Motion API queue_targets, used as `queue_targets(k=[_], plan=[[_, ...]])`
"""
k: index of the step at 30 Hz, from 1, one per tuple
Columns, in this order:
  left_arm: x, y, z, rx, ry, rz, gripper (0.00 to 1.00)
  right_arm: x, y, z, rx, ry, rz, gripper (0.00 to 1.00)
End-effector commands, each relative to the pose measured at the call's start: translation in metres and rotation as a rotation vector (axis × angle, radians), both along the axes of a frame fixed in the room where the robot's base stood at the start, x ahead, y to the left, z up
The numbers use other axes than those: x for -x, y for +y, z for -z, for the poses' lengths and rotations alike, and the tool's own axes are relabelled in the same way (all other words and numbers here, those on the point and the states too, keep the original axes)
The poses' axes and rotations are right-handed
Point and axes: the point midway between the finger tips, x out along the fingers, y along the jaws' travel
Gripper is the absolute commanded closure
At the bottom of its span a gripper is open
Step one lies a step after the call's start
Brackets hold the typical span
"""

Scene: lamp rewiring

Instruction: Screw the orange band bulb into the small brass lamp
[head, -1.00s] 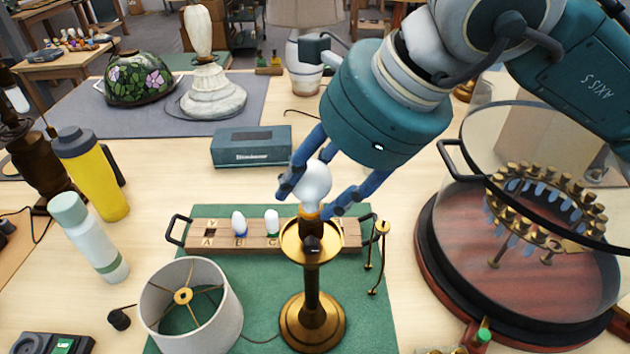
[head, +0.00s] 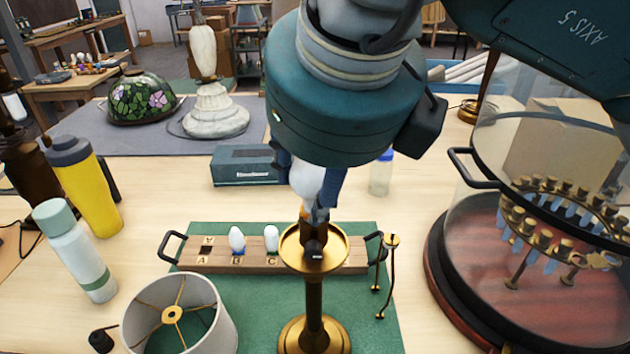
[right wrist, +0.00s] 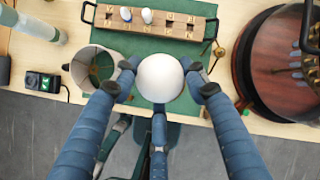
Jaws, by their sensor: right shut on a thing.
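The small brass lamp (head: 314,297) stands upright on the green mat (head: 258,290) in the head view, with a round dish below its socket. The white bulb (head: 304,180) is at the top of the lamp, above the socket, partly hidden by my fingers. My right gripper (head: 310,197) comes down from above and is shut on the bulb. In the right wrist view the bulb's round top (right wrist: 160,78) sits between the blue fingers. My left gripper is not in view.
A wooden rack (head: 205,261) with two bulbs stands behind the lamp. A lampshade (head: 215,338) lies front left, with bottles (head: 82,252) farther left. A glass-covered wooden base (head: 445,270) stands close on the right. A teal box (head: 245,165) is behind.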

Motion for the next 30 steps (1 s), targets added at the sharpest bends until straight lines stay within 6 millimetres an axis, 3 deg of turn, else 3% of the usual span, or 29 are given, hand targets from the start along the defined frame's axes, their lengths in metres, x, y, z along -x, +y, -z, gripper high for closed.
queue_targets(k=[5,12,17,27,30], plan=[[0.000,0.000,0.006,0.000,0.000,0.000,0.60,0.000,0.001,0.003,0.001,0.002,0.037,0.79],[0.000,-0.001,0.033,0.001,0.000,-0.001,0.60,0.000,0.005,0.004,0.004,-0.004,0.466,0.80],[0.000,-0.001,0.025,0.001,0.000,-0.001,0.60,-0.001,0.005,0.000,0.004,0.000,0.671,0.79],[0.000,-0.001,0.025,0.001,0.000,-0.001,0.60,0.000,0.005,0.001,0.003,0.003,0.711,0.80],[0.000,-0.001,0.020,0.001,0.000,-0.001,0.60,-0.001,0.006,-0.001,0.004,-0.001,0.830,0.80]])
